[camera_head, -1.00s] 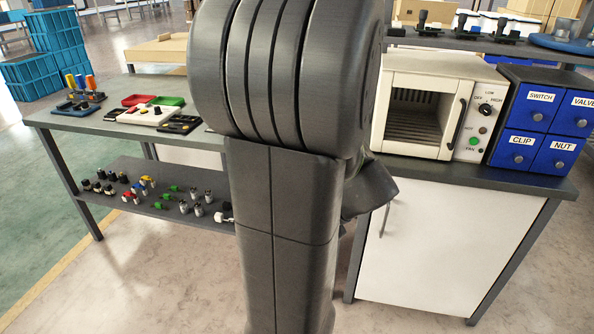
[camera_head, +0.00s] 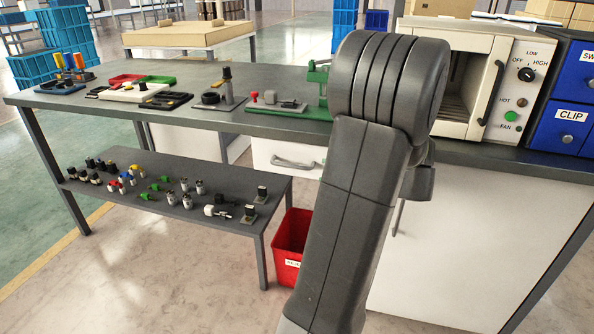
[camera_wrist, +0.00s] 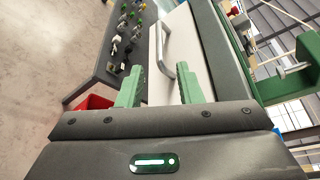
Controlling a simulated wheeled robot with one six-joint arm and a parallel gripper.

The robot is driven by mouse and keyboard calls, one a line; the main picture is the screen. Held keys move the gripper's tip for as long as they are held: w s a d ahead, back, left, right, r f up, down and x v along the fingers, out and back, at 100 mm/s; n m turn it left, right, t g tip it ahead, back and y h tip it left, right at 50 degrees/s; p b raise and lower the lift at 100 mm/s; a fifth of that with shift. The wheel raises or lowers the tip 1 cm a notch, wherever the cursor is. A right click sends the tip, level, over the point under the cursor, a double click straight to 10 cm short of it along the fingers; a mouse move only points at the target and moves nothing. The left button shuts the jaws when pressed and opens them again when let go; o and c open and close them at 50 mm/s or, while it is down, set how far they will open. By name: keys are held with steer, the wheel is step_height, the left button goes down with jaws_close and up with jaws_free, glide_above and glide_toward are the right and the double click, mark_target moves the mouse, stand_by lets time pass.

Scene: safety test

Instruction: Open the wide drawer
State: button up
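The wide white drawer (camera_head: 270,150) sits under the bench top in the head view, partly covered by my arm. It looks shut. Its curved bar handle (camera_head: 293,163) faces the room. In the wrist view the white drawer front (camera_wrist: 154,85) runs behind my fingers, and the metal handle (camera_wrist: 166,52) shows just beyond the fingertips. My gripper (camera_wrist: 159,70) is open, its two green fingers apart with nothing between them. The handle appears ahead of the gap; I see no contact. In the head view my gripper is hidden behind my arm.
A red bin (camera_head: 291,246) stands on the floor below the drawer. A low shelf (camera_head: 225,200) with small parts is to its left. A white cabinet (camera_head: 470,240) is at right, under an oven (camera_head: 480,80) and blue drawers (camera_head: 570,120). A green tool (camera_head: 316,85) stands on the bench.

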mark_target(296, 167)
steer(key=b+x, duration=0.2)
steer(key=x, duration=0.9)
steer(key=shift+b, duration=0.3)
jaws_close()
